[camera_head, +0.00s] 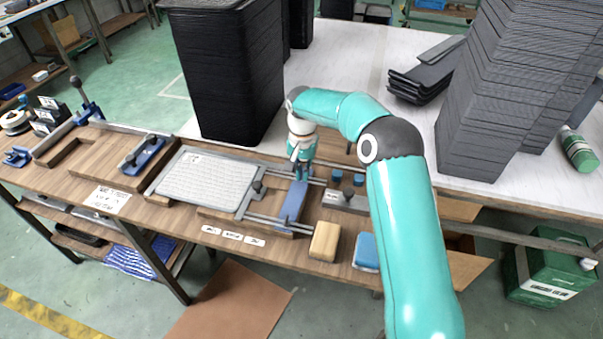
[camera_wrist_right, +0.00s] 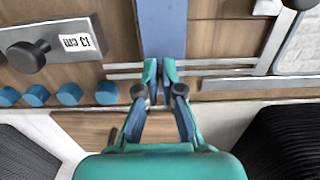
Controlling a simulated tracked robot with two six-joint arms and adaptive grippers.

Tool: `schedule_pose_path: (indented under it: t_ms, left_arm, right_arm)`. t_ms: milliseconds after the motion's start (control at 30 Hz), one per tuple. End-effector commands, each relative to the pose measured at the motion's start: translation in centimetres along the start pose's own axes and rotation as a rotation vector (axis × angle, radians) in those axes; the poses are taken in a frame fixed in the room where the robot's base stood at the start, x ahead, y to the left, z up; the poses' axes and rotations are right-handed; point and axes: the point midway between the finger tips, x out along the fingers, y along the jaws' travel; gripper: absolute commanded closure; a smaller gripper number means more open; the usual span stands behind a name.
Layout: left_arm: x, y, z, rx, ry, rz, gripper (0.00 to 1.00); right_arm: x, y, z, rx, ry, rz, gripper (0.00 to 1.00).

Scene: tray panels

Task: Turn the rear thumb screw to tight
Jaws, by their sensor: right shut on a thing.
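My right gripper (camera_head: 301,172) points down at the rear end of a blue bar (camera_head: 291,204) in the head view. In the right wrist view its fingertips (camera_wrist_right: 160,72) are close together at that end of the blue bar (camera_wrist_right: 163,30). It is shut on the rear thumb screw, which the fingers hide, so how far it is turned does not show. Thin metal rails (camera_head: 277,220) run crosswise by the blue bar. A black knob (camera_head: 258,187) stands on the grey frame just left of the bar. My left gripper is not in view.
A grey perforated panel (camera_head: 208,178) lies to the left. A grey block (camera_head: 343,201) marked 13 cm with a black knob and several blue caps (camera_wrist_right: 70,94) are to the right. A tan block (camera_head: 324,241) sits in front. Tall black tray stacks (camera_head: 228,70) stand behind.

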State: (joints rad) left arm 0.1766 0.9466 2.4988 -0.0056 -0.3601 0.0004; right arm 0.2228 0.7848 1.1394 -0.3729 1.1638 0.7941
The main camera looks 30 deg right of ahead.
Motion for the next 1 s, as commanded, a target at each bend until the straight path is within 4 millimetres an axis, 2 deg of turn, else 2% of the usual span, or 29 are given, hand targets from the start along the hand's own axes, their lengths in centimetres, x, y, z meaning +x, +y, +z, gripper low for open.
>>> schedule_pose_path:
  t_ms: [333, 400, 500, 833, 1000]
  left_arm:
    - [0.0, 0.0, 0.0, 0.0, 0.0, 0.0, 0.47]
    - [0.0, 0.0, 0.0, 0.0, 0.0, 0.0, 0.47]
    - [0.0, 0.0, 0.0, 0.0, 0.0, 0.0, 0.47]
    - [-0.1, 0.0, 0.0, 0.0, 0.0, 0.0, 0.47]
    - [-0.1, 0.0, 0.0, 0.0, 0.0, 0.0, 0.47]
  right_arm:
    - [0.0, 0.0, 0.0, 0.004, -0.001, 0.0, 1.0]
    - [0.0, 0.0, 0.0, 0.004, -0.001, 0.0, 0.85]
    - [0.0, 0.0, 0.0, 0.004, 0.0, 0.0, 0.7]
    - [-0.2, 0.0, 0.0, 0.002, 0.001, -0.001, 0.7]
    - [-1.7, -0.1, -0.1, 0.002, 0.003, -0.003, 0.7]
